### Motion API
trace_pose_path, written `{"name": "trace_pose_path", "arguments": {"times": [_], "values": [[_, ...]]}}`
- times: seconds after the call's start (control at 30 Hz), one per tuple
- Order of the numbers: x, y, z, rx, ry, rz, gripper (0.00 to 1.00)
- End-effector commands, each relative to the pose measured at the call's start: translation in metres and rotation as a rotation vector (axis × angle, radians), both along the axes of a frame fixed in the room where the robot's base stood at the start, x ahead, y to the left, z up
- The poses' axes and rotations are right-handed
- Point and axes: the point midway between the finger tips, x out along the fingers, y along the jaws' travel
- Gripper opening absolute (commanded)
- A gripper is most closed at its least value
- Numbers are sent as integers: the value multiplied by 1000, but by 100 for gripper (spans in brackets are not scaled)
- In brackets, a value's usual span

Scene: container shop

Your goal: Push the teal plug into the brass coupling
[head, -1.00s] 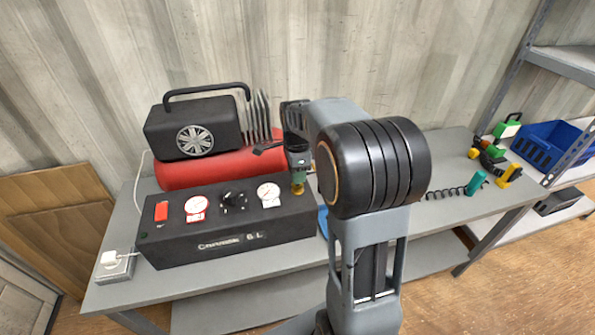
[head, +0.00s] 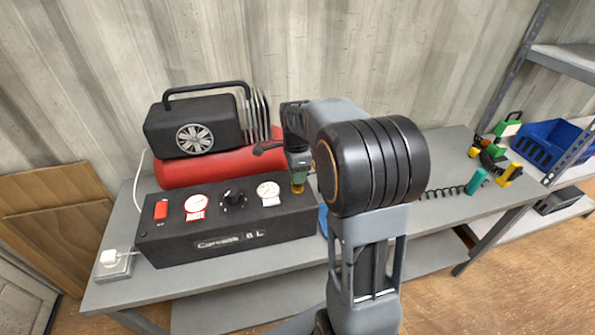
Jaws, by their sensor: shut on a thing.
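My gripper (head: 297,148) points down at the right end of the black compressor panel. It is shut on a dull green-teal piece, apparently the teal plug (head: 299,173), which is small and partly hidden by the jaws. The brass coupling (head: 297,188) shows as a small yellow spot directly below the plug, at the panel's right top edge. Plug and coupling look in line and touching or nearly so; how deep the plug sits I cannot tell.
The black panel (head: 225,243) carries a red switch (head: 161,209), two gauges and a knob. Behind it are a red tank (head: 190,172) and a black motor (head: 192,127). A teal cylinder (head: 477,181), coiled black hose (head: 447,191) and blue bin (head: 545,143) are at right.

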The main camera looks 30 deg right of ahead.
Motion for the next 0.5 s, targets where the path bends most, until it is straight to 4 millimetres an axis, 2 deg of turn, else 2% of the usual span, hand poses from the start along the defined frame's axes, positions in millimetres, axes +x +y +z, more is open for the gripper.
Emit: {"name": "trace_pose_path", "arguments": {"times": [0.2, 0.23, 0.5], "values": [[0, 0, -5, 0, 0, 0, 15], [0, 0, -4, 0, 0, 0, 39], [0, 0, -4, 0, 0, 0, 64]]}}
